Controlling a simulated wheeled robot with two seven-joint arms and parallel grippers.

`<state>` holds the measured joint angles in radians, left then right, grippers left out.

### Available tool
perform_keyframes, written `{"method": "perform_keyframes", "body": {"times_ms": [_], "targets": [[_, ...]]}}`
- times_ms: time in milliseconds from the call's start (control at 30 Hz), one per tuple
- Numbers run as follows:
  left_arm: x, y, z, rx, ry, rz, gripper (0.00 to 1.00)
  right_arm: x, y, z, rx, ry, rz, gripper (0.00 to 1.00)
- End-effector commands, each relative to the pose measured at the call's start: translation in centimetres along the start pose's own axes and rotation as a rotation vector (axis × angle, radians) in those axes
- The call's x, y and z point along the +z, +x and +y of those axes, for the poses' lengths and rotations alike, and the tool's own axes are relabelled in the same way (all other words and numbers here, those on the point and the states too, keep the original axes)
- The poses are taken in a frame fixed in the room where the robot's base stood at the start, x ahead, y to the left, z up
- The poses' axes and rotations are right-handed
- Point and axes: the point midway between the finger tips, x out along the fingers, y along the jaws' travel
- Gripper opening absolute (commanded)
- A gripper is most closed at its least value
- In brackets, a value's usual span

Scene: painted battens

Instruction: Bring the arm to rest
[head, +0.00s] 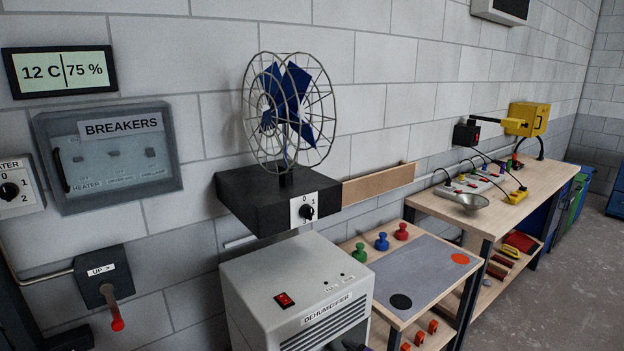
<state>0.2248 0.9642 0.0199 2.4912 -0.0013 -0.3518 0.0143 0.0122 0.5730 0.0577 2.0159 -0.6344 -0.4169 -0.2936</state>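Neither of my grippers shows clearly in the head view. A small dark shape sits at the bottom edge, in front of the dehumidifier (300,285); it may be the tip of one of my arms, but too little of it shows to tell. No held object is visible. The task names no other object.
A caged blue fan (290,110) stands on a black box (270,200). A red-tipped lever (112,300) and a breaker panel (110,155) are on the wall. A low table (425,270) with knobs and a long wooden bench (530,185) stand right. Floor is clear far right.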

Motion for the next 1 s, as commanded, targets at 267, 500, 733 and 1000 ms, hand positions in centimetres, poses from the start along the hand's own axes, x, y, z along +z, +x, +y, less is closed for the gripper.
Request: {"method": "perform_keyframes", "body": {"times_ms": [267,500,733,1000], "targets": [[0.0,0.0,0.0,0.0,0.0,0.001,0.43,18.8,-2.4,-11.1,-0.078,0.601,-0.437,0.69],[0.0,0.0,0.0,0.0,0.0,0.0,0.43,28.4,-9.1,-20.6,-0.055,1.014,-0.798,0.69],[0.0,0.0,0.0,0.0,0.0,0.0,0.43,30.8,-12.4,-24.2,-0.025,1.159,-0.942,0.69],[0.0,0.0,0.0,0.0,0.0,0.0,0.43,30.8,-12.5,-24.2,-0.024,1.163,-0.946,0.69]]}}
